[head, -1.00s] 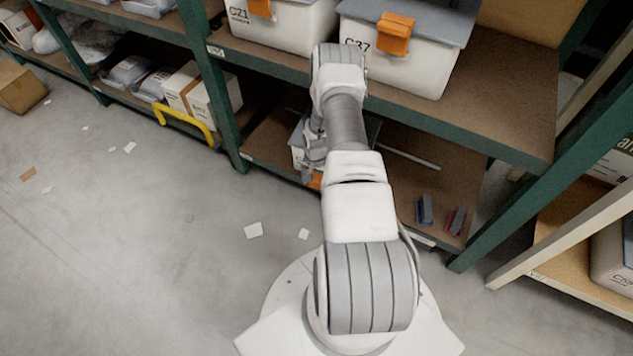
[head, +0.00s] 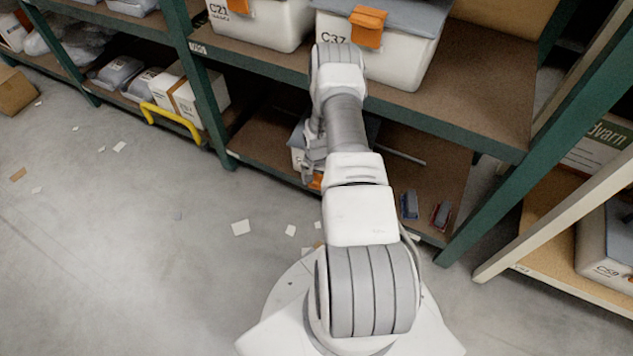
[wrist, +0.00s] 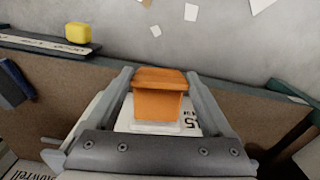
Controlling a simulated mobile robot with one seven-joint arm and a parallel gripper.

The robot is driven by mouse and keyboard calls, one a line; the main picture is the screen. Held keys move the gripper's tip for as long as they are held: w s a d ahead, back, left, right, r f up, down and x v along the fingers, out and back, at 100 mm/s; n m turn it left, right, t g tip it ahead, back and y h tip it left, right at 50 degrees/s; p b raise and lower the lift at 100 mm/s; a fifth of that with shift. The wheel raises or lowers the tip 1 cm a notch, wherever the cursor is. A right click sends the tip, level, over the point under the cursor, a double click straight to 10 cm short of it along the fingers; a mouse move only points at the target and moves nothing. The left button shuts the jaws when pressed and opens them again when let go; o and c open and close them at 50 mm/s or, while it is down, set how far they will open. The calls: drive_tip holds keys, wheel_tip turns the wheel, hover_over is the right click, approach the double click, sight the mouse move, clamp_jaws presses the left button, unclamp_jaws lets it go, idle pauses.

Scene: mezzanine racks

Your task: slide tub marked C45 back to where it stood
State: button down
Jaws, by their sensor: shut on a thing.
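The tub, white with an orange latch (wrist: 160,98), is on the lower shelf. In the wrist view the end of its mark, a "5", shows beside the latch; the rest of the mark is hidden. My gripper (wrist: 160,76) is shut on the orange latch, one finger on each side. It also shows in the head view (head: 312,165), low at the lower shelf's front, partly hidden by my arm.
Tubs C21 (head: 262,25) and C37 (head: 385,52) stand on the shelf above, close over my arm. Two small blue and red items (head: 409,206) lie on the lower shelf at right. A green post (head: 216,115) stands left of the tub. Paper scraps litter the floor.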

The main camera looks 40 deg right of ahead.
idle(0.3)
unclamp_jaws()
wheel_tip(320, 180, up, 18)
drive_tip(key=p, duration=0.6)
drive_tip(key=shift+f, duration=0.25)
drive_tip(key=shift+s, duration=0.1)
